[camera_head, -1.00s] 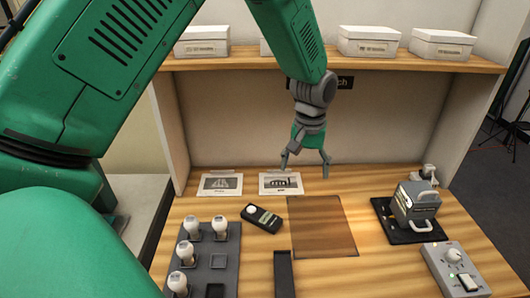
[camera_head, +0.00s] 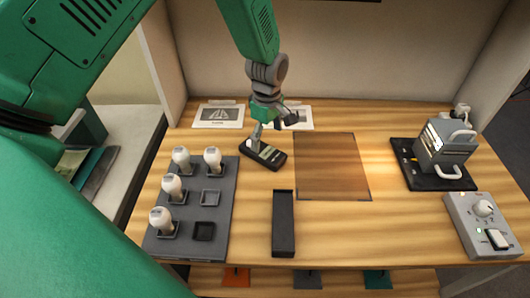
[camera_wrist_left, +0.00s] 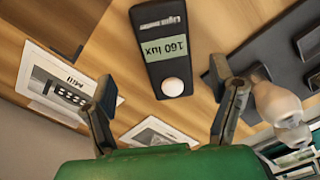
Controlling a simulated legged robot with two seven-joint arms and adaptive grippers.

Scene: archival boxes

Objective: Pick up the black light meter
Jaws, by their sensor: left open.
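The black light meter (camera_head: 270,157) lies flat on the wooden table, right of the bulb tray. In the left wrist view the light meter (camera_wrist_left: 158,62) shows a green display reading "160 lux" and a white round sensor. My left gripper (camera_head: 274,127) is open and empty, over the meter's far end. In the left wrist view its two fingers (camera_wrist_left: 165,85) are spread wide, with the meter beyond and between them. I cannot tell the exact height gap. In the head view the gripper hides part of the meter's far end. My right gripper is not in view.
A dark tray (camera_head: 221,222) with several white bulbs stands left of the meter. A narrow black tray (camera_head: 284,225), a brown mat (camera_head: 331,165), a grey device (camera_head: 445,145) and a control box (camera_head: 484,224) lie to the right. Printed cards (camera_head: 219,116) lie behind.

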